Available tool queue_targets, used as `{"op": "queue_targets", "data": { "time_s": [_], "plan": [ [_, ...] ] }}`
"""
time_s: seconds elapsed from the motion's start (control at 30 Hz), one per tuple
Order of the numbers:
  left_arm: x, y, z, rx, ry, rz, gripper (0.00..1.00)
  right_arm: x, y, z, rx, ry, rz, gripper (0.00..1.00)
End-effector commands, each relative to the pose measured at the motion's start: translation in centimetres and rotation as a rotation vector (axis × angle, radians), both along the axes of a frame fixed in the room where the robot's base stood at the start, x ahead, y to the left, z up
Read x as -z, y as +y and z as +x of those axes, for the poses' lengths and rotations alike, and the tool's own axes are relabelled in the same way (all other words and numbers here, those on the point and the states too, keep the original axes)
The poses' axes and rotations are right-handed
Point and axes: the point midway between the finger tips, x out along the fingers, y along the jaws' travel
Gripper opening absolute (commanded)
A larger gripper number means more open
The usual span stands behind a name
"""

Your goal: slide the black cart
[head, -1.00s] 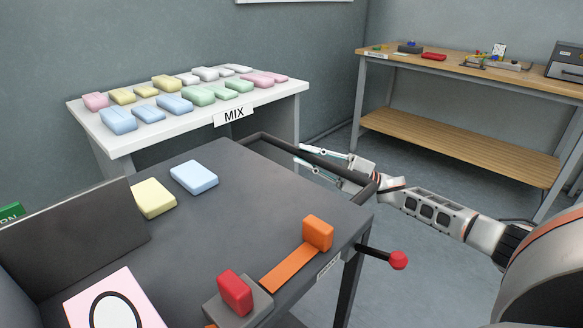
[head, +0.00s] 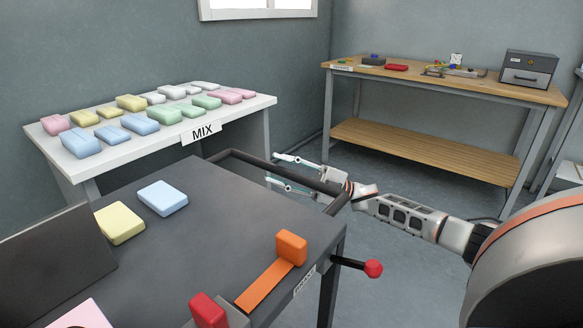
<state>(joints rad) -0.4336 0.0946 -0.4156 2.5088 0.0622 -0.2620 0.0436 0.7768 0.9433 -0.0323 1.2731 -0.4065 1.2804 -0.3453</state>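A dark grey-black top (head: 225,220) fills the lower middle of the head view, and a black bar frame (head: 318,184) rises at its far end. I take this frame as part of the black cart; where the cart begins is unclear. My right gripper (head: 276,169) reaches in from the right at this bar. Its two pale fingers are spread apart, one on the far side and one on the near side of the bar. I cannot tell whether they touch it. My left gripper is out of view.
A blue block (head: 162,198) and a yellow block (head: 119,223) lie on the dark top. An orange block (head: 291,247) and a red-knobbed lever (head: 373,269) are near its right edge. A white MIX table (head: 235,112) stands behind. A wooden bench (head: 440,88) stands back right, with open floor before it.

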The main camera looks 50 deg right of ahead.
Motion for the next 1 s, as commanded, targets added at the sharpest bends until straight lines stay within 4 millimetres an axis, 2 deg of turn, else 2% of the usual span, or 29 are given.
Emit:
{"op": "queue_targets", "data": {
  "time_s": [0.6, 1.0],
  "plan": [
    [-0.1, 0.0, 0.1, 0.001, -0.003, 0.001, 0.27, 4.0, -6.6, -7.1, 0.003, 0.001, -0.001, 0.33],
    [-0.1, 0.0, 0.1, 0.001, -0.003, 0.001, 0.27, 4.5, -7.3, -8.1, 0.002, -0.001, -0.001, 0.33]
  ]
}}
